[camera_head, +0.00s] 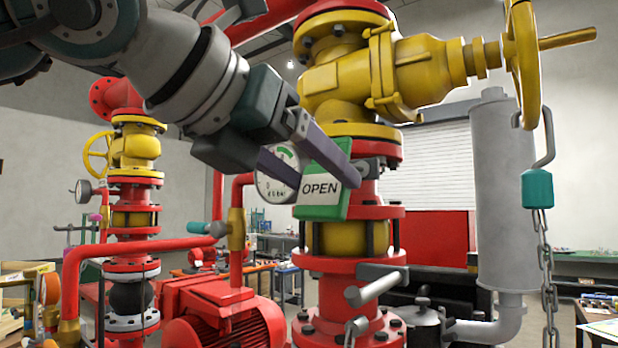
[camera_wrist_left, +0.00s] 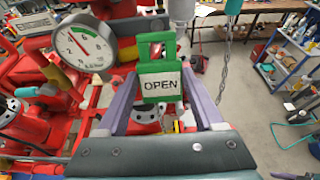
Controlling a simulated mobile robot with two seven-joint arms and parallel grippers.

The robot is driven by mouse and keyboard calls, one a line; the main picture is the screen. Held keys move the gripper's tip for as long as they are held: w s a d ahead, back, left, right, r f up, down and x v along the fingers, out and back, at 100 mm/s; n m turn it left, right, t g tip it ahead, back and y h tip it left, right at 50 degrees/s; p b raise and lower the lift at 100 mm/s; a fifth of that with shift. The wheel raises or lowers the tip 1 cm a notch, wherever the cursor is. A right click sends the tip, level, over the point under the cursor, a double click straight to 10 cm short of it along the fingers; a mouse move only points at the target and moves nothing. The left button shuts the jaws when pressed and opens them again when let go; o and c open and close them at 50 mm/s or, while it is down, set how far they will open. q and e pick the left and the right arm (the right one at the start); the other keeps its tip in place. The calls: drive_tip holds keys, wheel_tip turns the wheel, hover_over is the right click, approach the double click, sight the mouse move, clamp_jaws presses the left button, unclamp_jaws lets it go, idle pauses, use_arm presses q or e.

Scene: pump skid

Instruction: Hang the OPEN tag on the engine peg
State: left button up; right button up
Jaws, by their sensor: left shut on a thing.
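The OPEN tag (camera_head: 321,190) is a green plate with a white label and black lettering. My left gripper (camera_head: 325,178) is shut on it and holds it upright in front of the red and yellow valve column. In the left wrist view the tag (camera_wrist_left: 161,88) sits between the two purple-grey fingers, its green loop at the top. A grey peg (camera_head: 376,287) sticks out from the lower column, below the tag. Another grey fitting (camera_head: 376,163) shows just right of the tag; I cannot tell which is the engine peg. My right gripper is out of view.
A pressure gauge (camera_head: 276,178) is close behind the left fingers. A yellow handwheel (camera_head: 523,62) with a teal-bodied padlock (camera_head: 537,188) and a hanging chain (camera_head: 546,262) is at the right. A grey cylinder (camera_head: 503,190) stands behind. A red motor (camera_head: 228,318) sits low at left.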

use_arm(q)
drive_tip(key=shift+w+d, duration=0.1)
idle(0.5)
drive_tip(key=shift+w+d+f+b, duration=0.1)
drive_tip(key=shift+w+d+b, duration=0.4)
drive_tip(key=shift+w, duration=0.25)
drive_tip(key=shift+w+d+b, duration=0.35)
drive_tip(key=shift+w+d, duration=0.2)
drive_tip(key=shift+w, duration=0.15)
drive_tip(key=shift+w+d+f+b, duration=0.1)
drive_tip(key=shift+f+b, duration=0.35)
drive_tip(key=shift+b, duration=0.5)
drive_tip(key=o, duration=1.4)
